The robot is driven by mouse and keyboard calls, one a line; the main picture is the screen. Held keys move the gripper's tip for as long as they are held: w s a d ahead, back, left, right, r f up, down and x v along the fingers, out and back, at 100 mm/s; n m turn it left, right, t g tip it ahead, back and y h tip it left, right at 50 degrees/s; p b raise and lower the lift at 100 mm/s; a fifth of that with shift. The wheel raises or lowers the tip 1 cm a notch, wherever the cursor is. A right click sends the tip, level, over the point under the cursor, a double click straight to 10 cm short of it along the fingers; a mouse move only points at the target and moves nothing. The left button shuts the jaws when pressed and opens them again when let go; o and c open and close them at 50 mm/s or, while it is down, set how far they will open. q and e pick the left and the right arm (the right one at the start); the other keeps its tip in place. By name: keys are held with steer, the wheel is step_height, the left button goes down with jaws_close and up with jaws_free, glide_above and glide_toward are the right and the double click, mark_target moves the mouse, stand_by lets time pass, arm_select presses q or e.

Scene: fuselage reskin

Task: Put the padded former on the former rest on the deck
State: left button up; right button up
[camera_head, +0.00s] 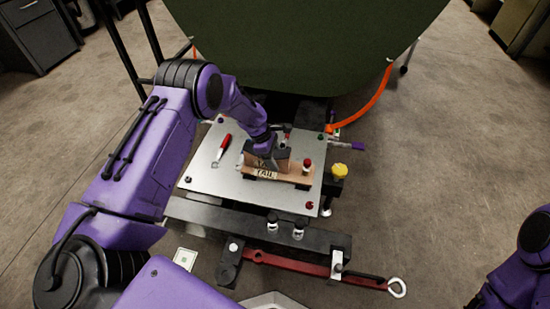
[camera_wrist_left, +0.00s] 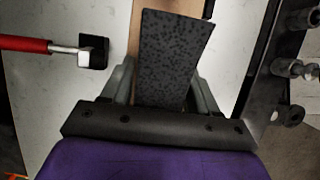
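The padded former (camera_head: 284,174) is a tan wooden piece with "TAIL" lettering. It lies over dark supports on the pale metal deck (camera_head: 208,180). These supports look like the former rest (camera_head: 303,187); contact between them and the former is hard to see. In the left wrist view the former's dark speckled pad (camera_wrist_left: 174,55) lies between the fingers. My left gripper (camera_head: 266,157) is low over the former's left part, its fingers close against both sides; it also shows in the left wrist view (camera_wrist_left: 163,88). The fingertips are hidden. My right gripper is out of view.
A red-handled tool (camera_head: 224,144) lies on the deck left of the former. A yellow knob (camera_head: 340,170) stands at the right edge. A red bar (camera_head: 310,267) lies in front. A large green panel (camera_head: 300,45) overhangs the back. Open floor lies to the right.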

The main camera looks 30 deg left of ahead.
arm_select(q)
steer(key=shift+r, duration=0.35)
steer(key=p+v, duration=0.3)
steer(key=v, duration=0.8)
steer(key=shift+a+r+p, duration=0.15)
steer(key=shift+r+p, duration=0.1)
steer(key=shift+p, duration=0.15)
